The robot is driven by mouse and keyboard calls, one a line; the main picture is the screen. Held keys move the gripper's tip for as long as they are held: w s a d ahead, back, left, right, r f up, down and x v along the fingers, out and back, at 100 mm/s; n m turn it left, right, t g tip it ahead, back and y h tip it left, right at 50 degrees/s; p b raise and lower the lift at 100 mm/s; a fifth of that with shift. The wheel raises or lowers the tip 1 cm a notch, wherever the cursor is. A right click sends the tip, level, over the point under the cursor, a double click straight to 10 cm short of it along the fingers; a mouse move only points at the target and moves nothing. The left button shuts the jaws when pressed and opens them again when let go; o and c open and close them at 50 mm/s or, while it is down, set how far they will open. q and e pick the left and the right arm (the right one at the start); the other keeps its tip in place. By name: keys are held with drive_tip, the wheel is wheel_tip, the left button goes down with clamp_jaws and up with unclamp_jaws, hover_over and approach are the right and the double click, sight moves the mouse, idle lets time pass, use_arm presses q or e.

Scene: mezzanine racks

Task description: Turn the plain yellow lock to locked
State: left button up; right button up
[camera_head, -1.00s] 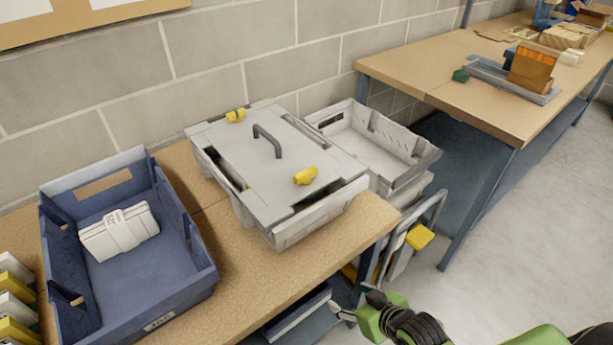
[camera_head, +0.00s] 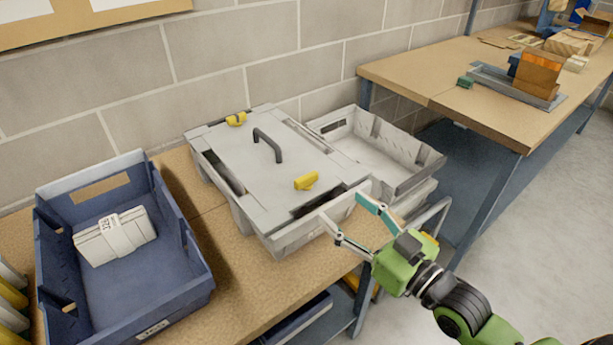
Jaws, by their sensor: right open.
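A grey lidded box (camera_head: 262,178) stands on the wooden bench, with a dark arched handle (camera_head: 267,145) on its lid. One yellow lock (camera_head: 306,181) sits near the lid's front edge. A second yellow lock (camera_head: 236,118) sits near the back edge. I cannot tell from this view which lock is the plain one or how each is set. My right gripper (camera_head: 347,214) is open and empty, at the box's front right corner, below and right of the front lock and apart from it. My left gripper is not in view.
A blue bin (camera_head: 186,290) holding a white package (camera_head: 116,236) stands on the left. An open grey crate (camera_head: 375,150) is right of the box. Another wooden bench (camera_head: 440,80) stands at the back right. A block wall runs behind.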

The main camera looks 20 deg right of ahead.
sight(308, 179)
drive_tip(key=p+x, duration=0.2)
drive_tip(key=x, duration=1.1)
drive_tip(key=shift+w+f, duration=0.1)
